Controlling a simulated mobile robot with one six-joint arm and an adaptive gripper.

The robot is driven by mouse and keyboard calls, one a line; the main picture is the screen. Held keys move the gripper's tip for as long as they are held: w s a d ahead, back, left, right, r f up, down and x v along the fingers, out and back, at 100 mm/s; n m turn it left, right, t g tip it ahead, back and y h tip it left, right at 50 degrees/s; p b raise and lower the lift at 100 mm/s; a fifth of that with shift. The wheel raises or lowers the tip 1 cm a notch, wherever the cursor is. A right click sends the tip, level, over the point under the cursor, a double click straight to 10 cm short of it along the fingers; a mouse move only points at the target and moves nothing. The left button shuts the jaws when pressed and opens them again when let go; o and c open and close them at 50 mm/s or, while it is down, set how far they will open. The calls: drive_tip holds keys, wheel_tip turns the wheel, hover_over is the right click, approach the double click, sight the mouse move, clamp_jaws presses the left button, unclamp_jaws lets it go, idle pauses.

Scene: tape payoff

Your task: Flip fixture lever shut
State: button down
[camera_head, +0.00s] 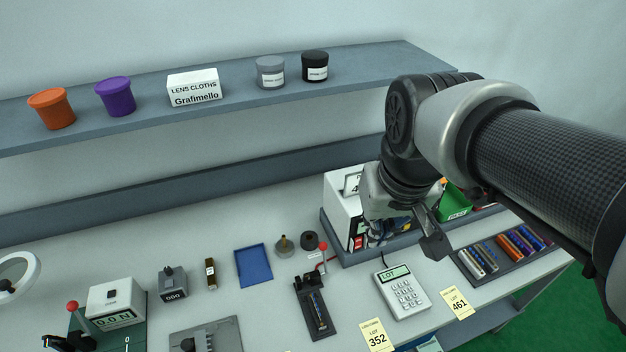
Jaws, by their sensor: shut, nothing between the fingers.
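A second red-knobbed lever (72,306) is at the far left beside a white counter box; I cannot tell for certain which lever is the task's. My gripper (434,242) is shut and empty, above the bench to the right of the black fixture and apart from it. My arm comes in from the right, and part of the gripper is hidden.
A white keypad device (402,291) is right of the fixture, near lot cards (377,336). A white boxy machine (342,208) stands in a grey tray behind. A rack of colored rods (505,253) is at right. A blue tray (254,265) lies left. A shelf (225,92) spans above.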

drive_tip(key=w+a+f+g, duration=0.1)
drive_tip(key=w+a+f, duration=0.1)
drive_tip(key=w+f, duration=0.3)
drive_tip(key=w+a+f+n+g+p, duration=0.1)
drive_tip(key=w+a+f, duration=0.2)
drive_tip(key=w, duration=0.7)
drive_tip(key=w+a+f+g, duration=0.1)
drive_tip(key=w+a+f, duration=0.2)
drive_tip(key=w+f, duration=0.4)
drive_tip(key=shift+w+a+f, duration=0.15)
drive_tip(key=shift+a, duration=0.1)
wheel_tip(320, 180, down, 10)
drive_tip(key=b, duration=0.3)
drive_tip(key=s, duration=0.2)
drive_tip(key=s+d+r, duration=0.1)
drive_tip(key=shift+s+r, duration=0.1)
drive_tip(key=shift+s, duration=0.2)
